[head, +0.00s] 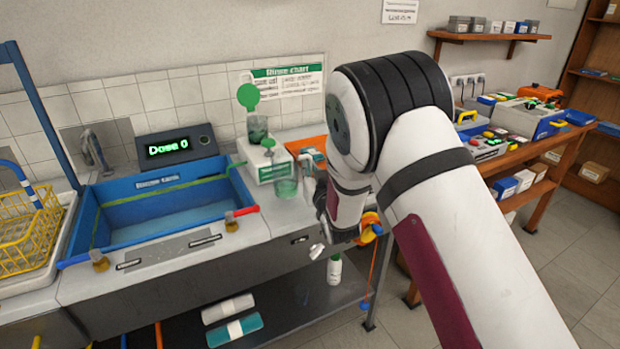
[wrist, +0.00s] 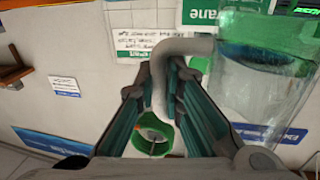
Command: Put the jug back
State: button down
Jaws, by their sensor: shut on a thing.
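The jug is a clear, greenish vessel (head: 287,187) at the right end of the worktop, in front of a white dosing box (head: 268,168). In the wrist view the jug (wrist: 262,75) fills the upper right, with a bluish line inside it. Its grey curved handle (wrist: 187,46) runs down between my fingertips. My gripper (wrist: 161,75) is shut on this handle. In the head view my arm hides most of the gripper. I cannot tell whether the jug's base touches the worktop.
A blue rinse basin (head: 88,232) lies left of the jug, with a "Dose 0" display (head: 177,145) behind it. A second clear vessel (head: 257,129) stands on the dosing box. A yellow wire basket (head: 28,240) is far left. A crowded bench (head: 515,160) stands right.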

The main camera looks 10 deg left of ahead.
jog(key=shift+f, duration=1.4)
jog(key=shift+f, duration=0.2)
jog(key=c, duration=1.7)
grip_release()
jog(key=shift+r, duration=0.15)
jog(key=v, duration=1.2)
jog(key=shift+d, duration=0.1)
